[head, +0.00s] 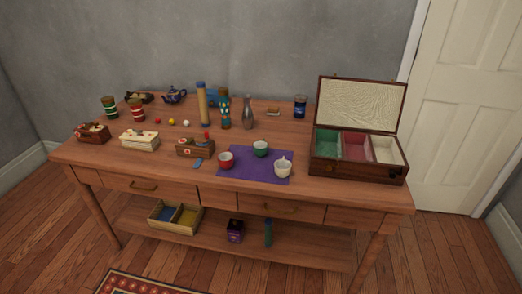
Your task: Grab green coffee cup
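The green coffee cup (261,149) stands upright on the purple cloth (238,172) toward the middle of the wooden table. A red cup (226,160) stands to its left and nearer the front. A white cup (282,168) stands to its right and nearer the front. The three cups are apart from each other. Neither of my grippers shows in the head view.
An open wooden box (357,172) with green, red and white compartments stands right of the cloth. A wooden crate (195,149) sits left of the cups. A grey vase (248,113) and tall bottles stand behind. The floor in front has a patterned rug (140,287).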

